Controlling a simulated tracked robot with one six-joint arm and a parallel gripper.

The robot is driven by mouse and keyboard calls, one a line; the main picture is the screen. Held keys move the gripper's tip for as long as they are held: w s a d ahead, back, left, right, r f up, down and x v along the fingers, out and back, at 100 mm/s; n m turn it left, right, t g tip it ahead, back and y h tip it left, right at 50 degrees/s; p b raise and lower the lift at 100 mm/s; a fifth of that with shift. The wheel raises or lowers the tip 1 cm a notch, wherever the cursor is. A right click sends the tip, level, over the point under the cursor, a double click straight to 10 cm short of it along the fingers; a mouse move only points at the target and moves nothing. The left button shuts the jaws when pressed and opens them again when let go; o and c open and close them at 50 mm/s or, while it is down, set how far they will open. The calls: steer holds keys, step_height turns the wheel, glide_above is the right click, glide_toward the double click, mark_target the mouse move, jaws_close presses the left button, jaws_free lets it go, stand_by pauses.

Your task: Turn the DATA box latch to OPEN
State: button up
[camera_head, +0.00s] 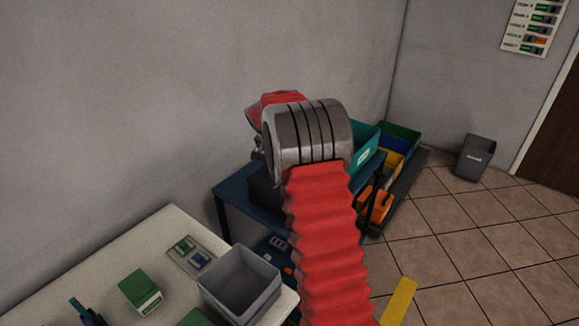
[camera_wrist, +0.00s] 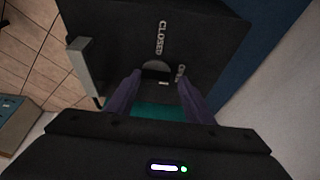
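In the wrist view a black box face (camera_wrist: 205,35) carries the white word CLOSED and a second, partly covered word beside my right finger. A dark rounded latch part (camera_wrist: 156,68) with a small pale bar shows between the fingertips, below CLOSED. My gripper (camera_wrist: 157,80) has its two purple fingers apart, one at each side of this part; I cannot tell whether they touch it. In the head view my red arm covers the gripper, and only part of a black box (camera_head: 263,188) shows on the blue table.
A grey upright bar (camera_wrist: 86,70) stands at the left of the box face. The blue table (camera_head: 228,193) is beside the pale bench (camera_head: 60,275), which holds a grey bin (camera_head: 240,283) and a green box (camera_head: 140,291). Coloured crates (camera_head: 398,137) stand behind.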

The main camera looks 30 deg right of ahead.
steer(key=shift+o, duration=1)
steer(key=shift+d, duration=0.1)
steer(key=shift+s, duration=0.1)
steer(key=shift+r, duration=0.25)
steer(key=v, duration=1.3)
steer(key=shift+a, duration=0.25)
steer(key=shift+n, duration=0.3)
